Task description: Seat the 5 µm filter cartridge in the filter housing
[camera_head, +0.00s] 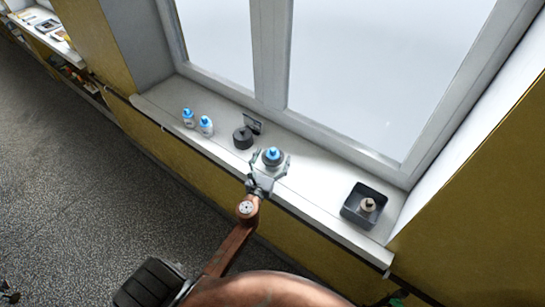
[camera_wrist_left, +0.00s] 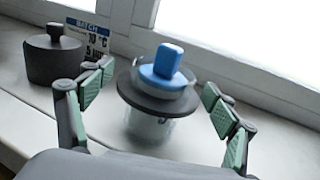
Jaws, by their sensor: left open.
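A clear filter housing with a dark collar (camera_wrist_left: 135,98) stands on the sill. A cartridge with a blue top (camera_wrist_left: 164,62) sits upright in its mouth; how deep it sits I cannot tell. The blue top also shows in the head view (camera_head: 272,153). My left gripper (camera_head: 271,158) is open, with its fingers on both sides of the housing and cartridge, apparently apart from them. Two more blue-topped white cartridges, one (camera_head: 188,117) and another (camera_head: 206,125), stand at the left; their labels are unreadable. My right gripper is not in view.
A dark round lid with a knob (camera_head: 243,138) stands left of the housing. A card (camera_wrist_left: 96,42) behind it reads "BATCH", "10 °C" and what looks like 5 µm. A dark tray (camera_head: 350,212) with a pale, dark-topped piece (camera_head: 368,205) is at the right. The window rises behind.

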